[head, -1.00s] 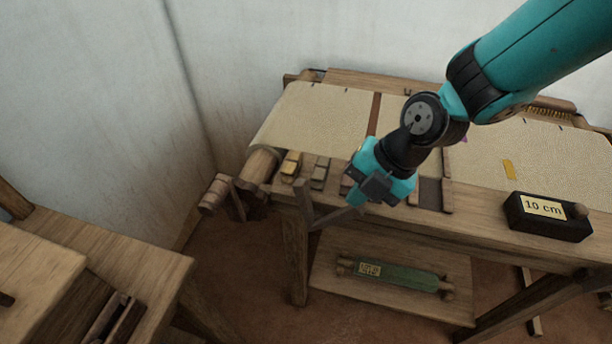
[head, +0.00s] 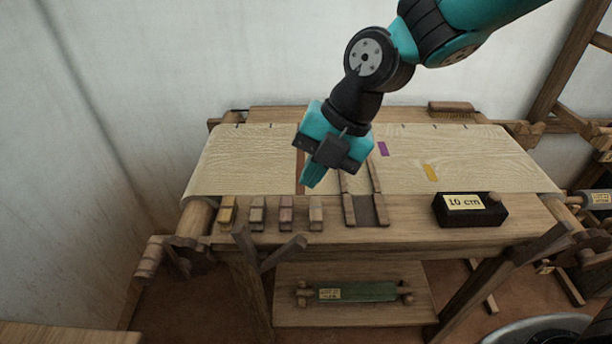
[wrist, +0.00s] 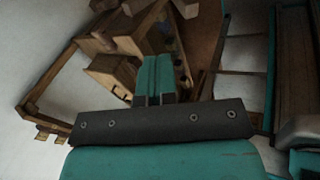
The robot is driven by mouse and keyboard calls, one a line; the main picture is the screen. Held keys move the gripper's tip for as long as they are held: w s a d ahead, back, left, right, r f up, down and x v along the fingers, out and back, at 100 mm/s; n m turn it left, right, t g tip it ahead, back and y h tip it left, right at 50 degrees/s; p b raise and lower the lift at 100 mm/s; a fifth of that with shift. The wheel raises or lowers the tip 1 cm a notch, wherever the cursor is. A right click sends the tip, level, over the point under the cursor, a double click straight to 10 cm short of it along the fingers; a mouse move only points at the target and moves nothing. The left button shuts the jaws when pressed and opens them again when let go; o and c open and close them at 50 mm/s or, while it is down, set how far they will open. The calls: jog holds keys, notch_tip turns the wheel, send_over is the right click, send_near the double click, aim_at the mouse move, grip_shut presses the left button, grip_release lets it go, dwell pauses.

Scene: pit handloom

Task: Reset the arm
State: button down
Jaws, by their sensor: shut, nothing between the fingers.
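My gripper (head: 313,176) hangs over the left-centre part of the loom's cloth in the head view, pointing down and a little left. Its teal fingers are together and hold nothing. In the wrist view the shut fingers (wrist: 155,78) show at the centre, pointing away from the camera. From the head view I cannot tell how high the fingertips are above the cloth (head: 240,160).
Several small wooden blocks (head: 258,210) line the loom's front beam. A black box (head: 470,212) labelled 10 cm sits to their right. A brush (head: 451,108) lies at the back. A green roller (head: 355,292) lies on the lower shelf. A white wall stands behind.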

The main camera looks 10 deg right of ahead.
dwell(0.3)
jog(key=s+d+r+m+p, duration=0.1)
jog(key=s+d+r+m, duration=0.2)
jog(key=m, duration=0.5)
jog(key=s+d+r+m, duration=0.3)
jog(key=s+m, duration=0.3)
jog(key=m, duration=0.3)
jog(key=s+d+r+m+h+p, duration=0.1)
jog(key=s+d+r+m, duration=0.2)
jog(key=s+m, duration=0.2)
jog(key=shift+d+m+p, duration=0.2)
jog(key=shift+m+p, duration=0.15)
jog(key=shift+m, duration=1.55)
jog(key=shift+s, duration=0.1)
